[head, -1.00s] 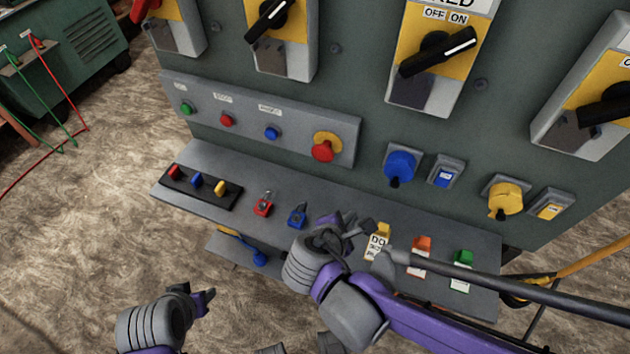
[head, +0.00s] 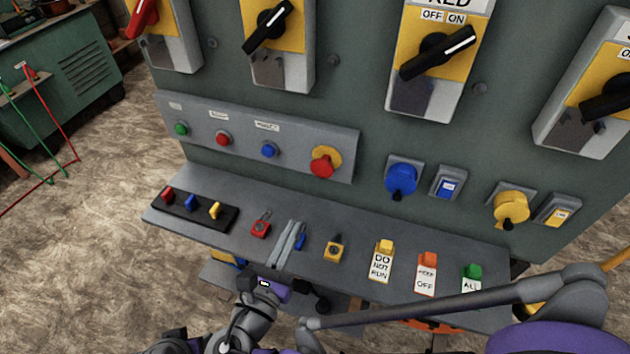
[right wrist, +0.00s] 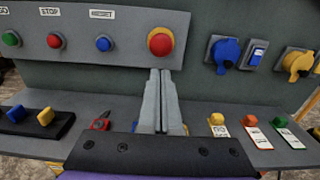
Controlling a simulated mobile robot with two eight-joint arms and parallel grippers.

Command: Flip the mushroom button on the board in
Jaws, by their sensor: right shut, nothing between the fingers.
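The red mushroom button (head: 322,166) with its yellow collar sits at the right end of the grey button strip. It also shows in the right wrist view (right wrist: 160,43). My right gripper (head: 296,225) is over the shelf below the button. Its two grey fingers lie side by side, shut and empty. In the right wrist view the fingertips (right wrist: 160,73) appear just below the button; a gap remains in the head view. The fingers partly hide a blue padlock (head: 300,237). My left gripper cannot be made out.
Green (head: 181,128), red (head: 223,138) and blue (head: 269,149) buttons share the strip. The shelf (head: 350,215) below holds a red padlock (head: 261,226), a yellow padlock (head: 334,249) and tags (head: 382,262). Blue (head: 401,180) and yellow (head: 510,207) sockets are to the right.

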